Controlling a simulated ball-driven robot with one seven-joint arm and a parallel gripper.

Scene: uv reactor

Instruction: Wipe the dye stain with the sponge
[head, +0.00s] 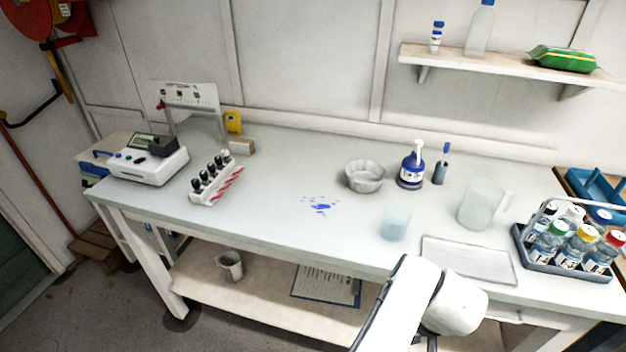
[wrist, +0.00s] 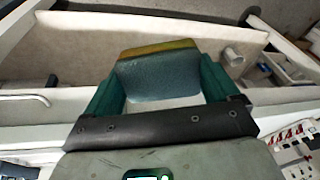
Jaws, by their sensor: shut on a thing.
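The dye stain (head: 320,207) is a cluster of blue spots and splashes on the pale bench top (head: 270,215), near its middle in the head view. In the wrist view, my gripper (wrist: 160,72) has its two green fingers on either side of the sponge (wrist: 158,80). The sponge is blue-grey on its broad face with a yellow strip along its far edge. The gripper is shut on it. Gripper and sponge are not visible in the head view, where only my white arm shows at the front edge.
A metal bowl (head: 365,176), blue-labelled bottle (head: 411,170), clear beaker (head: 396,222) and jug (head: 484,205) stand right of the stain. A flat tray (head: 468,260) and bottle carrier (head: 570,262) lie further right. The bench around the stain is clear.

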